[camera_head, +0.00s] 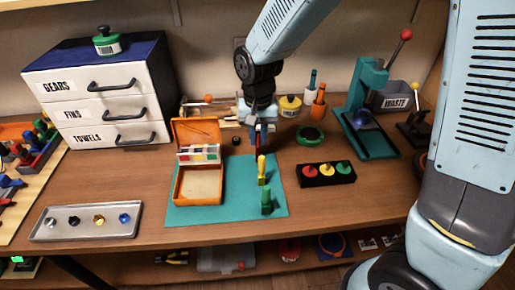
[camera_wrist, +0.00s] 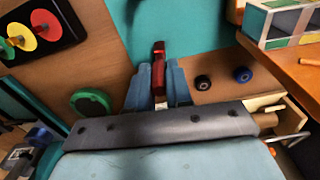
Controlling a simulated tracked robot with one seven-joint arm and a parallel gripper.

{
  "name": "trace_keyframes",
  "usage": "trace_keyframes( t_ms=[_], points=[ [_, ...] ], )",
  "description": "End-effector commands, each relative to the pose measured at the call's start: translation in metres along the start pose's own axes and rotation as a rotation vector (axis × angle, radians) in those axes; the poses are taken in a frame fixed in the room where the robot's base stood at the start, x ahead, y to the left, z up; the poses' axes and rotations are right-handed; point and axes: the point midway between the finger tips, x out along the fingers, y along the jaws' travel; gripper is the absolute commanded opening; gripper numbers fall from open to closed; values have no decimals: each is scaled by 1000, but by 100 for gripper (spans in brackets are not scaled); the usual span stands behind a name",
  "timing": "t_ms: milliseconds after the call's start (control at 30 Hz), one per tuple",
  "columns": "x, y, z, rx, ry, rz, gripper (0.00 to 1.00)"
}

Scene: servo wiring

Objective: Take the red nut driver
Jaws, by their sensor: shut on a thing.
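The red nut driver (camera_wrist: 158,68) is between the two blue fingers of my gripper (camera_wrist: 157,88) in the wrist view, and the fingers are shut on it. In the head view my gripper (camera_head: 259,128) is at the back edge of the teal mat (camera_head: 225,213), and the red driver shows only as a small strip (camera_head: 258,139) below it. The driver's lower end is hard to make out. A yellow driver (camera_head: 262,170) and a green driver (camera_head: 266,202) stand on the mat in front of it.
An open orange case (camera_head: 199,165) lies left of my gripper. A black block with red, yellow and green discs (camera_head: 326,173) is to the right. A teal press (camera_head: 368,100), a green round item (camera_head: 310,134) and cups stand behind. A grey tray (camera_head: 87,222) lies front left.

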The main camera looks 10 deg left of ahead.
Motion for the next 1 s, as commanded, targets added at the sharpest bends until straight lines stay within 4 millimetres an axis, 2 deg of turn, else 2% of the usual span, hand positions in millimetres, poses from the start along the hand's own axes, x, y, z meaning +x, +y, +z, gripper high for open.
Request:
trace_keyframes(
  t_ms=[167, 1000],
  points=[
    [-2, 0, 0, 0, 0, 0, 0],
    [-43, 0, 0, 1, 1, 0, 0]
  ],
)
